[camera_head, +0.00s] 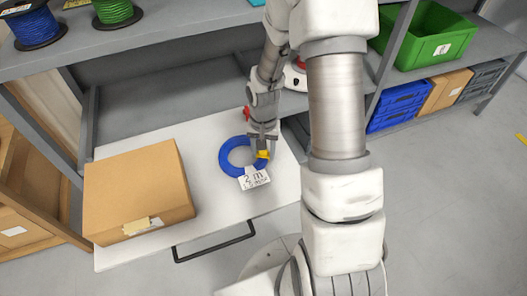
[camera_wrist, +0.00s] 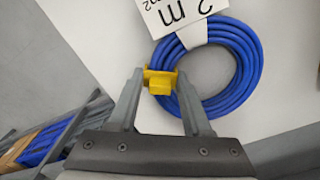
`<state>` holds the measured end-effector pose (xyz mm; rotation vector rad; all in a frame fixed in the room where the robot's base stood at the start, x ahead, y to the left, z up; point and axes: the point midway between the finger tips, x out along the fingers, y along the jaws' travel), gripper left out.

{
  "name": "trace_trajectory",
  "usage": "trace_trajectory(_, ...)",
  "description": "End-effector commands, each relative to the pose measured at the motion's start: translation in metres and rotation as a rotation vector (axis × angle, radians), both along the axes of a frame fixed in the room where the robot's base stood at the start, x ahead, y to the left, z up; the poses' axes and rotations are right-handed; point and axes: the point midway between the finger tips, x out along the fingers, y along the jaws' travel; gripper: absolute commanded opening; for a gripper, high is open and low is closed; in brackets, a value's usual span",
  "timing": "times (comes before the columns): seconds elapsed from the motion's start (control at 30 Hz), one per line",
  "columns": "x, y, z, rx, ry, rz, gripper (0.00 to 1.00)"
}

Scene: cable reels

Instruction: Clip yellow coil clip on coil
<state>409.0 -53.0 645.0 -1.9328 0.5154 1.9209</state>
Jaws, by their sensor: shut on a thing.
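A blue cable coil (camera_head: 227,160) lies on the white table board in the head view, with a white tag (camera_head: 255,178) reading "2 m" on its near side. It also shows in the wrist view as a blue ring (camera_wrist: 249,62), with the tag (camera_wrist: 180,14) at its top. My gripper (camera_head: 263,146) is over the right side of the coil. In the wrist view my gripper (camera_wrist: 160,82) is shut on the yellow clip (camera_wrist: 160,81), which is at the coil's edge. The clip overlaps the coil in the picture; I cannot tell whether it is seated around the cable.
A cardboard box (camera_head: 138,190) stands on the white board (camera_head: 221,213) left of the coil. Blue and green reels (camera_head: 36,27) sit on the grey shelf above. A green bin (camera_head: 428,36) and blue crates (camera_head: 397,106) are on the right shelves. The board between box and coil is clear.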

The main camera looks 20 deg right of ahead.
Motion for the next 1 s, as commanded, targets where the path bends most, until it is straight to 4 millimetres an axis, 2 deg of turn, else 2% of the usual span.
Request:
trace_trajectory(0.6, -0.0039, 0.0005, -0.0069, 0.002, 0.011, -0.001, 0.0)
trace_trajectory(0.63, -0.0039, 0.0005, -0.0065, 0.002, 0.012, -0.001, 0.55)
trace_trajectory(0.8, -0.003, 0.0004, -0.0055, 0.001, 0.008, -0.001, 0.84)
trace_trajectory(1.0, -0.0022, 0.0003, -0.0045, 0.001, 0.006, -0.001, 0.84)
